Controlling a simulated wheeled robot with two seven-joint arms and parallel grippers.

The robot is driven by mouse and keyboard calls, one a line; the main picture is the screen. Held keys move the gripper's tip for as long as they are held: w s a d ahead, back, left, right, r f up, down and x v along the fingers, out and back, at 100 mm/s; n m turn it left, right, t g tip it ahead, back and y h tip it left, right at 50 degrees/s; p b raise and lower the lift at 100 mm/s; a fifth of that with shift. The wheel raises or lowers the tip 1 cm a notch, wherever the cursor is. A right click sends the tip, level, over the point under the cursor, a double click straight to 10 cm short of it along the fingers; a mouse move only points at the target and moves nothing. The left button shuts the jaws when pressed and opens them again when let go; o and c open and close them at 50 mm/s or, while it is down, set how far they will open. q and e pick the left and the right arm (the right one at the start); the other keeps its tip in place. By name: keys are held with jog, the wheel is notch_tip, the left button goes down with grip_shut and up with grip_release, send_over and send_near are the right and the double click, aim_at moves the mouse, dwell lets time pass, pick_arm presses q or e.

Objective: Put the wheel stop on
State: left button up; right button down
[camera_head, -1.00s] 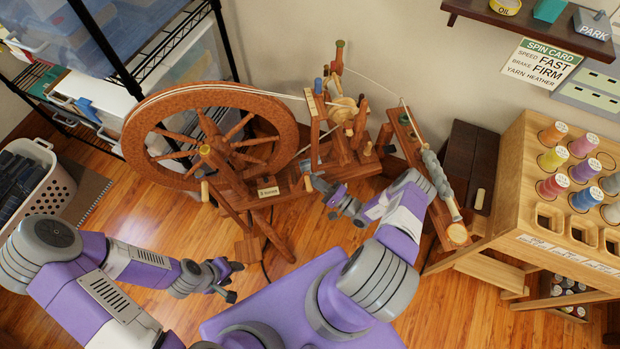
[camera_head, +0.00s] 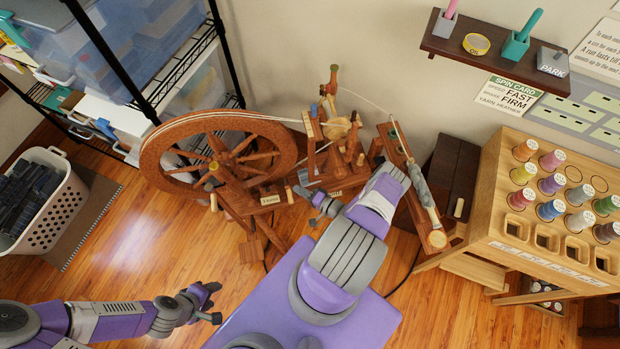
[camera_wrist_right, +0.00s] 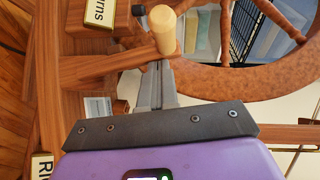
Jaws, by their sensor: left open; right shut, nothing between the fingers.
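The wooden spinning wheel (camera_head: 284,160) stands upright in the middle of the head view. A pale peg (camera_head: 289,196) sticks out of its frame beside a small brass-edged label block (camera_head: 270,199); I cannot be sure that this peg is the wheel stop. My right gripper (camera_head: 302,191) is shut and empty, close to the peg. In the right wrist view its shut fingertips (camera_wrist_right: 158,63) lie just below the pale peg (camera_wrist_right: 163,29); I cannot tell whether they touch. My left gripper (camera_head: 218,303) is open and empty over the floor, away from the wheel.
A wooden spool rack (camera_head: 480,240) with several coloured spools stands at the right. A dark wall shelf (camera_head: 480,65) holds small pots, a yellow tin (camera_head: 476,44) and a PARK block (camera_head: 552,60). A white basket (camera_head: 62,210) and wire shelving (camera_head: 165,85) are at the left.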

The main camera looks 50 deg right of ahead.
jog(key=shift+w+a, duration=0.1)
jog(key=shift+a, duration=0.15)
dwell(0.3)
jog(key=s+d+r, duration=0.1)
jog(key=s+d, duration=0.1)
jog(key=s, duration=0.4)
jog(key=s+d+r+p, duration=0.1)
jog(key=s+d, duration=0.1)
jog(key=s, duration=0.4)
jog(key=shift+s+d+r, duration=0.15)
jog(key=shift+d+r, duration=0.25)
